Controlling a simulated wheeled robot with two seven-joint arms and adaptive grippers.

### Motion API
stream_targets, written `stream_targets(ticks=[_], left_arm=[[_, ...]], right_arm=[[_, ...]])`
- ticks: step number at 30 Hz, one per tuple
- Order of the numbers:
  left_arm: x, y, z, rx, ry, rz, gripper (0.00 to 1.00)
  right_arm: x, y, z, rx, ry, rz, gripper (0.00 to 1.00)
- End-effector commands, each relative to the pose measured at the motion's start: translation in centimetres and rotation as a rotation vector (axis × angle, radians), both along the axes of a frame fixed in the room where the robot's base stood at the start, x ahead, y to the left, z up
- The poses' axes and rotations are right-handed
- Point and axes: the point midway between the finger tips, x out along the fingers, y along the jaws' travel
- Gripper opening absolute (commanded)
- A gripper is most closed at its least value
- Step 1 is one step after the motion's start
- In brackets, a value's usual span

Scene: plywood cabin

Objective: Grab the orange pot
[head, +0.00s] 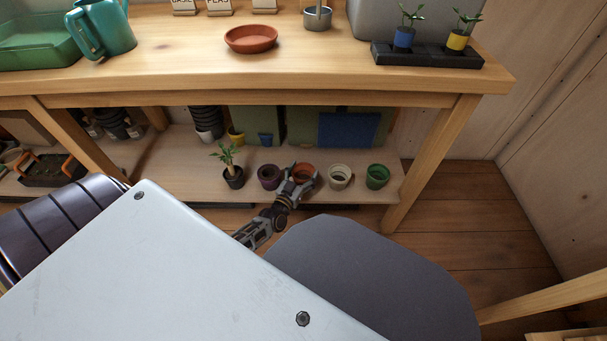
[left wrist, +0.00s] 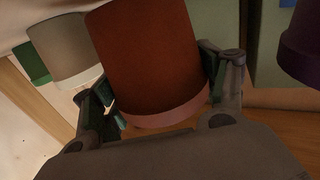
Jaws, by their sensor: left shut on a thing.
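The orange pot (head: 303,171) is on the lower shelf of the bench in the head view, in a row of small pots. My left gripper (head: 298,180) reaches it from the front, with a finger on either side. In the left wrist view the orange pot (left wrist: 155,60) fills the middle, between the two fingers of my left gripper (left wrist: 160,95), which is shut on it. I cannot tell whether the pot's base touches the shelf. My right gripper is not in view.
A purple pot (head: 269,177) stands close on the left and a cream pot (head: 339,176) close on the right. A green pot (head: 377,176) and a potted plant (head: 232,175) end the row. The bench top (head: 300,75) overhangs the shelf; a bench leg (head: 430,165) stands at right.

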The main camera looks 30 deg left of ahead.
Motion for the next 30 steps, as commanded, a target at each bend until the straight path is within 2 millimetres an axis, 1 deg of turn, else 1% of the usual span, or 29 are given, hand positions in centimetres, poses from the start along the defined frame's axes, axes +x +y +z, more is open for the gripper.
stream_targets(ticks=[1, 6, 12, 18, 24, 30], left_arm=[[0.0, 0.0, 0.8, 0.0, -0.001, 0.001, 0.49], [0.0, 0.0, 2.6, 0.0, -0.001, 0.0, 0.49], [0.0, 0.0, 4.8, 0.0, -0.002, 0.001, 0.49], [0.0, 0.0, 6.6, -0.001, -0.002, 0.001, 0.49], [0.0, 0.0, 7.6, 0.001, -0.001, 0.0, 0.49], [0.0, 0.0, 8.0, 0.001, -0.001, 0.0, 0.49]], right_arm=[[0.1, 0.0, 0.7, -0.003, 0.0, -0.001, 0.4], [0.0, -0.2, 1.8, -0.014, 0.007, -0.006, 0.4], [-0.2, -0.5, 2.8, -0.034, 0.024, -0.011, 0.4], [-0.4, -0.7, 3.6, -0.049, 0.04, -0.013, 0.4], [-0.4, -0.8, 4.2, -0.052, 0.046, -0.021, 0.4], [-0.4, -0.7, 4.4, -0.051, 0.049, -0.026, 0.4]])
